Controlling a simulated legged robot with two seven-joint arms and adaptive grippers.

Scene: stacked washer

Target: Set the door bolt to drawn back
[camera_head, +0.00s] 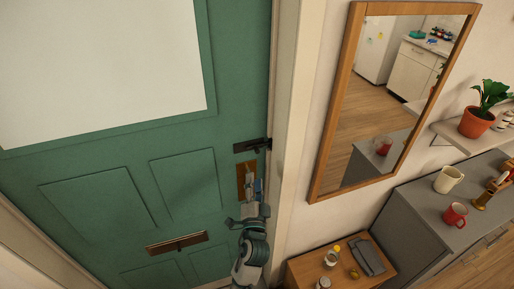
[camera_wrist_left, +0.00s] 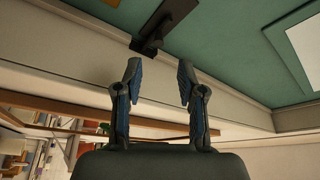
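The green door (camera_head: 110,190) is shut in its frame. The dark door bolt (camera_head: 250,145) lies across the door's right edge, and its end appears to reach the frame. In the left wrist view the bolt (camera_wrist_left: 172,18) is at the top, with its knob end near the pale frame. My left gripper (camera_head: 256,186) is below the bolt, in front of the brass lock plate (camera_head: 241,172). In the left wrist view its two fingers (camera_wrist_left: 158,76) are spread and empty, short of the bolt and apart from it. My right gripper is not in view.
A wood-framed mirror (camera_head: 316,167) hangs on the wall right of the door. A small wooden cabinet (camera_head: 304,268) and a grey cabinet (camera_head: 412,222) with mugs stand below it. A brass letter slot (camera_head: 177,243) is low on the door.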

